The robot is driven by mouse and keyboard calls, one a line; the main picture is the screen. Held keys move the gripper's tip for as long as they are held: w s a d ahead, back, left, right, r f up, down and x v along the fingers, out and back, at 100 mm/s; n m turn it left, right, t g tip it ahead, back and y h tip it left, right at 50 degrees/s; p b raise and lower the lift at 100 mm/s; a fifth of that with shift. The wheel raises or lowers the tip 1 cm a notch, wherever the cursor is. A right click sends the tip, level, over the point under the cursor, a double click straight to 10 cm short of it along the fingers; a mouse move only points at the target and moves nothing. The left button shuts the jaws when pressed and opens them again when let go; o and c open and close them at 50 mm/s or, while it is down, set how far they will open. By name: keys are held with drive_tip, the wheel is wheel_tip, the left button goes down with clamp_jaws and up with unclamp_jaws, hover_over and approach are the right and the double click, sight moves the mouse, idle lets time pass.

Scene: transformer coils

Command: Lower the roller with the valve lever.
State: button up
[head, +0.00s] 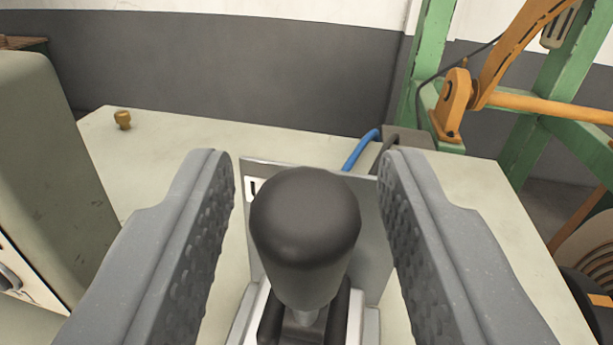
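The valve lever's black knob (305,228) stands in the middle of the picture, on a metal base with a grey plate (372,225) behind it. My gripper (308,175) is open, with one grey finger on each side of the knob. Gaps show between the knob and both fingers, so neither seems to touch it. The orange arm (510,50) and orange bar (550,106) are at the upper right on a green frame (437,40). I cannot tell which part is the roller.
The valve stands on a pale tabletop (140,165). A small brass knob (123,120) sits at its back left. A grey-green cabinet (45,160) rises at the left. A blue hose (360,149) runs behind the plate. A coil (590,250) shows at the right edge.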

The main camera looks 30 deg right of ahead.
clamp_jaws()
drive_tip(key=shift+d, duration=0.35)
drive_tip(key=shift+a+f, duration=0.1)
drive_tip(key=shift+a, duration=0.2)
